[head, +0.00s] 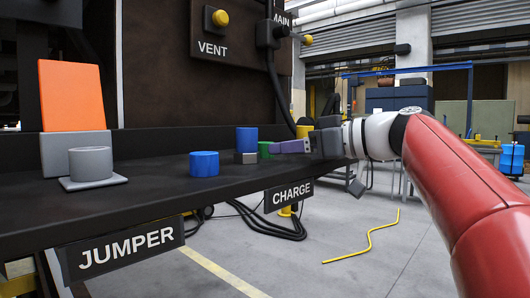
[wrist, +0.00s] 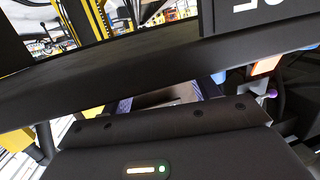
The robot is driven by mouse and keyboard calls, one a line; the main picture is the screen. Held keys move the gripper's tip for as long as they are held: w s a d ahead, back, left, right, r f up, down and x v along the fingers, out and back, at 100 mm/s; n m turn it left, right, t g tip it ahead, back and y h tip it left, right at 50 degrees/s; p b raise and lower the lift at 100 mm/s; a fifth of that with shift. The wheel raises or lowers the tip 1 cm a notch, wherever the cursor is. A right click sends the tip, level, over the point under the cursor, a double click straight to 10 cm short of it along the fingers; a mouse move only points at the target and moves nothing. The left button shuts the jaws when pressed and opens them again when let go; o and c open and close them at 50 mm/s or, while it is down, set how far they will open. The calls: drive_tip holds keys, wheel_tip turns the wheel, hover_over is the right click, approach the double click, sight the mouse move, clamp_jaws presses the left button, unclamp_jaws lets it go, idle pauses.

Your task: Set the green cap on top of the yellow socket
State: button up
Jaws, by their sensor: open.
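A small green cap (head: 264,149) stands on the dark shelf, partly hidden behind a grey block and close to the fingertips. My gripper (head: 280,148), with purple fingers, is open and reaches in from the right, low over the shelf. The fingertips are just right of the green cap; whether they touch it I cannot tell. A yellow piece (head: 303,131), likely the yellow socket, shows behind my gripper, its lower part hidden. In the wrist view the dark shelf edge crosses the picture, and neither cap nor socket can be made out.
A grey block (head: 245,158) and a taller blue cylinder (head: 246,139) stand left of the green cap. A shorter blue cylinder (head: 204,164) is further left. A grey socket (head: 91,163) stands before an orange panel (head: 71,95). CHARGE (head: 289,195) and JUMPER (head: 122,249) signs hang from the shelf edge.

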sight(275, 158)
drive_tip(key=x, duration=0.4)
drive_tip(key=shift+r, duration=0.1)
drive_tip(key=c, duration=1.2)
drive_tip(key=shift+o, duration=0.2)
